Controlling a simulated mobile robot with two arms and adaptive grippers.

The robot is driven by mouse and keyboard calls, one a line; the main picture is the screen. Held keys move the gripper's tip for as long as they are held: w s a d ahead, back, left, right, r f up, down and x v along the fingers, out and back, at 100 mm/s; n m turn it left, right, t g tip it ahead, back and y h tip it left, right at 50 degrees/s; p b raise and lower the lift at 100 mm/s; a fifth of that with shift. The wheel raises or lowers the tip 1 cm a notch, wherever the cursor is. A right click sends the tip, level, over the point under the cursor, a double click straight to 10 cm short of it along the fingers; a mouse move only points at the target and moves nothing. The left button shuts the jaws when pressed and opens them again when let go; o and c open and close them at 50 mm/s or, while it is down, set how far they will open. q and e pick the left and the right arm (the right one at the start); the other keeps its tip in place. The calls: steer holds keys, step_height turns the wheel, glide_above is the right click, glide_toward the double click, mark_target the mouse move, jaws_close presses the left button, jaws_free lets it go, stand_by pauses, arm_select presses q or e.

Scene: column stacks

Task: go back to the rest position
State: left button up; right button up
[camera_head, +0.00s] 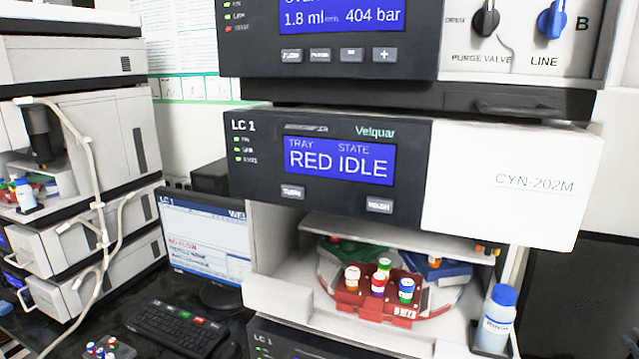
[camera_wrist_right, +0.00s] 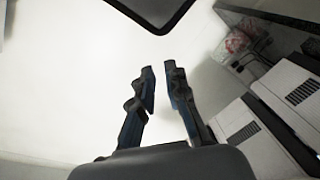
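My right gripper (camera_wrist_right: 160,82) shows in the right wrist view. Its two dark fingers with blue pads stand apart, with nothing between them. Pale, blurred surfaces lie beyond the fingertips. I cannot make out either gripper in the head view. The LC 1 column stack fills the middle and right of the head view; its display (camera_head: 338,163) reads "RED IDLE". In its open bay sits a red tray (camera_head: 388,306) with several capped vials.
A bottle with a blue cap (camera_head: 495,322) stands at the stack's right. A monitor (camera_head: 207,240) and keyboard (camera_head: 177,328) are left of the bay. Another instrument stack (camera_head: 90,120) with hanging tubing is at the far left. Small vials (camera_head: 101,350) sit at the bottom left.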

steer(key=s+d+f+m+g+h, duration=0.1)
steer(key=s+d+f+g, duration=0.3)
steer(key=s+f, duration=0.5)
steer(key=s+d+f+g+h, duration=0.2)
steer(key=s+d+f+g, duration=0.1)
steer(key=s+f, duration=0.65)
steer(key=s+d+f+g, duration=0.15)
steer(key=s+f, duration=0.25)
steer(key=s, duration=0.4)
steer(key=s+f+m+g+h, duration=0.1)
steer(key=s+f+g, duration=0.2)
steer(key=s, duration=0.5)
steer(key=s+d+f+g, duration=0.1)
steer(key=s+f+g, duration=0.25)
steer(key=s, duration=0.45)
steer(key=s+a+f+m+y, duration=0.1)
steer(key=s+a+f+y, duration=0.15)
steer(key=a+f, duration=0.8)
steer(key=s+a+f+m+y, duration=0.1)
steer(key=s+a+f, duration=0.2)
steer(key=a+f, duration=0.75)
steer(key=s+a+f+y, duration=0.1)
steer(key=a+f+y, duration=0.1)
steer(key=a, duration=1.6)
steer(key=a+f+m+y, duration=0.1)
steer(key=a+f+y, duration=0.1)
steer(key=a, duration=1.6)
steer(key=shift+s+a+g+y, duration=0.3)
steer(key=shift+s+a+y, duration=0.05)
steer(key=shift+s, duration=0.05)
